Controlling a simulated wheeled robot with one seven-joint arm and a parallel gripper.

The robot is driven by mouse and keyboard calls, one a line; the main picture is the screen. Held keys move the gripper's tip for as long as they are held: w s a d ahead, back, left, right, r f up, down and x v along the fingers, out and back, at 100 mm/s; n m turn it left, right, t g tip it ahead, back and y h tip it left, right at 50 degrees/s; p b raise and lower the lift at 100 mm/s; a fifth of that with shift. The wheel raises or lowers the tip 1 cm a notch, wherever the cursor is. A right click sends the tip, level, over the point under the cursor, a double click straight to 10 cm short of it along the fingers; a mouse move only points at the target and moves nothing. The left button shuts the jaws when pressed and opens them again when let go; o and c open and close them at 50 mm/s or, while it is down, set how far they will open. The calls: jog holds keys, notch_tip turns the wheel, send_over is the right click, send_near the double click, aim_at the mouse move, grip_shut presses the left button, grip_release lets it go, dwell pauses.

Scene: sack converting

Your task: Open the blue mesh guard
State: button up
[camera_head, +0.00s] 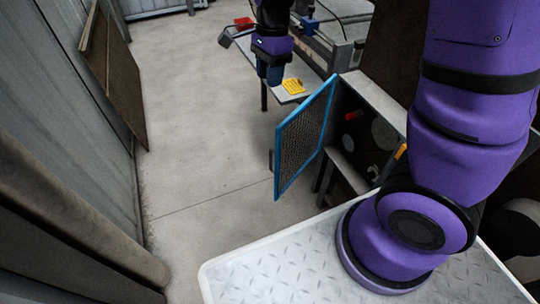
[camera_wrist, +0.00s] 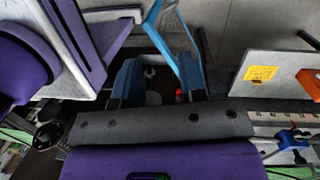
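The blue mesh guard (camera_head: 303,135) stands swung out from the front of the machine (camera_head: 368,105), a grey mesh panel in a blue frame, with the dark machine interior exposed beside it. My gripper (camera_head: 270,76) hangs above and left of the guard's top edge in the head view, apart from the mesh there. In the wrist view my gripper (camera_wrist: 158,66) has its two blue fingers spread with a gap between them and nothing held. The guard's blue frame (camera_wrist: 157,14) shows beyond the fingers and runs down near the right one; whether they touch I cannot tell.
A side table (camera_head: 292,94) holds a yellow card (camera_head: 293,86), with a red bin (camera_head: 243,23) behind. A red knob (camera_head: 351,116) and an orange handle (camera_head: 400,151) sit on the machine. Brown boards (camera_head: 112,75) lean on the left wall. The concrete floor (camera_head: 205,125) between is clear.

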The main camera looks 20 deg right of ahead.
notch_tip(320, 180, down, 11)
jog(key=w+a+m+g+h, duration=0.2)
jog(key=w+m, duration=0.1)
jog(key=m, duration=0.3)
jog(key=m+h, duration=0.2)
jog(key=m, duration=0.3)
send_over(270, 167)
jog(key=f, duration=2)
jog(key=shift+w+d+f, duration=0.2)
jog(key=shift+f, duration=0.1)
jog(key=shift+c, duration=0.5)
grip_shut()
